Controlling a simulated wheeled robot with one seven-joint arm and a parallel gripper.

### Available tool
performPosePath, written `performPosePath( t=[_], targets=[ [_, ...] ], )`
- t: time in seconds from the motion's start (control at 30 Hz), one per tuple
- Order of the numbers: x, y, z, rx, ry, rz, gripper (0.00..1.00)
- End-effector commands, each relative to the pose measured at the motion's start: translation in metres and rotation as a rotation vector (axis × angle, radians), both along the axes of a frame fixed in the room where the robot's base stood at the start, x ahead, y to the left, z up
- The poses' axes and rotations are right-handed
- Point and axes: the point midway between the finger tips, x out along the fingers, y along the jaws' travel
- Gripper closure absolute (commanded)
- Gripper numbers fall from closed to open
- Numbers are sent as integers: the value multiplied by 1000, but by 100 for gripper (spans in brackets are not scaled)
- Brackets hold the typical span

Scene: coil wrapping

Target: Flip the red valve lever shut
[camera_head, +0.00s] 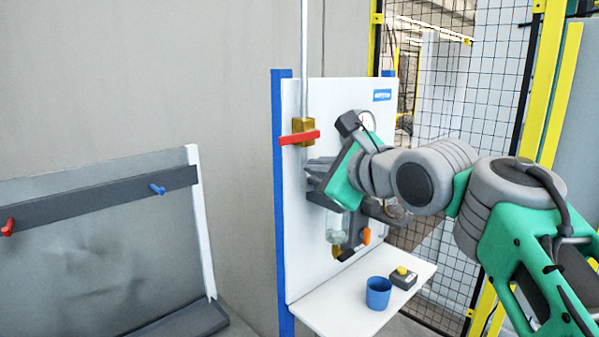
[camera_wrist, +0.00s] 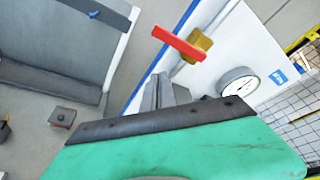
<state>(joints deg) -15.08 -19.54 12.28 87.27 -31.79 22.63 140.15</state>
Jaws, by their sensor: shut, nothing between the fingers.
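The red valve lever (camera_head: 299,138) is on a brass valve body (camera_head: 309,127) on a vertical pipe, at the upper left of the white panel. In the head view the lever lies close to level, across the pipe. The wrist view shows the red lever (camera_wrist: 180,43) and the brass body (camera_wrist: 201,43) at upper middle, beyond my fingertips. My gripper (camera_head: 316,176) is shut and empty, a little below the lever and apart from it as far as I can tell. Its fingers (camera_wrist: 163,92) also show in the wrist view. My wrist hides part of the panel.
A round gauge (camera_head: 366,121) sits right of the valve, close to my wrist. A white shelf (camera_head: 335,313) below holds a blue cup (camera_head: 378,293) and a grey box with a yellow button (camera_head: 403,277). A grey board (camera_head: 100,255) stands at left. A mesh fence (camera_head: 455,100) is behind.

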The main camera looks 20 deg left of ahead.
Motion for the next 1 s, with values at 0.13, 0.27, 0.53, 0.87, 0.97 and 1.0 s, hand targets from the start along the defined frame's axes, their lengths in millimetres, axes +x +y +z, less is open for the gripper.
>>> performPosePath(
  t=[0.13, 0.27, 0.53, 0.87, 0.97, 1.0],
  targets=[
    [-14, -27, 8, -1, 2, -5, 100],
    [-21, -38, 13, -1, 4, -1, 100],
    [-24, -40, 14, -1, 7, 2, 100],
    [-24, -42, 7, -314, -269, 106, 100],
    [-16, -55, -5, -612, -476, 179, 100],
    [-11, -62, -16, -735, -540, 212, 100]
  ],
)
